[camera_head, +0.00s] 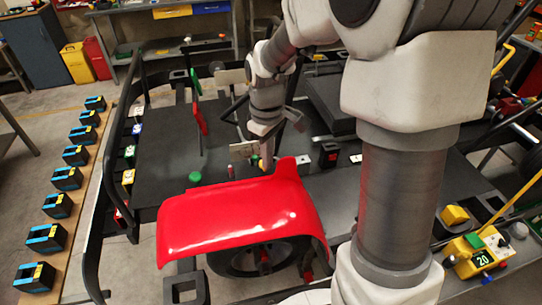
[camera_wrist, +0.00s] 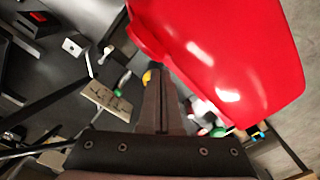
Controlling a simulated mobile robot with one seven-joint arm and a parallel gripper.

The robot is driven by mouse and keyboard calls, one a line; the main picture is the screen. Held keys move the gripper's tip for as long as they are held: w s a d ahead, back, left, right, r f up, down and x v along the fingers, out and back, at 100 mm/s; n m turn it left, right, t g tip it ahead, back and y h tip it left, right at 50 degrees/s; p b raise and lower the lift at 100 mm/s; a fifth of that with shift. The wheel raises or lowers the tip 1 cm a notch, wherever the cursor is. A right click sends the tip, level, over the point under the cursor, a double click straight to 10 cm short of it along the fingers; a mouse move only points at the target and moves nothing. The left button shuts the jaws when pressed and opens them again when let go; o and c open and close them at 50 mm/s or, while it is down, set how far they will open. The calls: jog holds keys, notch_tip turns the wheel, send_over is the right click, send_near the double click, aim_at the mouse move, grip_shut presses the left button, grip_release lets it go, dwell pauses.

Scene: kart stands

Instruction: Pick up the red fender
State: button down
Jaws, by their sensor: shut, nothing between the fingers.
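The red fender (camera_head: 240,215) is a glossy curved shell over a black wheel (camera_head: 255,258) at the front of the kart stand. It has a raised tab at its upper right end. In the wrist view the fender (camera_wrist: 232,55) fills the upper right. My gripper (camera_head: 266,160) is just behind the fender's far edge, pointing down. In the wrist view my gripper (camera_wrist: 155,85) has its fingers together, beside the fender's edge, with nothing held. I cannot tell whether the fingertips touch the fender.
Several black and blue blocks (camera_head: 67,178) line a wooden bench at left. A black kart frame (camera_head: 107,165) runs along the left. A yellow device (camera_head: 470,255) is at right.

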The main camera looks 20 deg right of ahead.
jog(key=shift+s+d, duration=0.3)
jog(key=shift+s, duration=0.05)
jog(key=shift+s+d, duration=0.5)
jog(key=shift+s, duration=0.15)
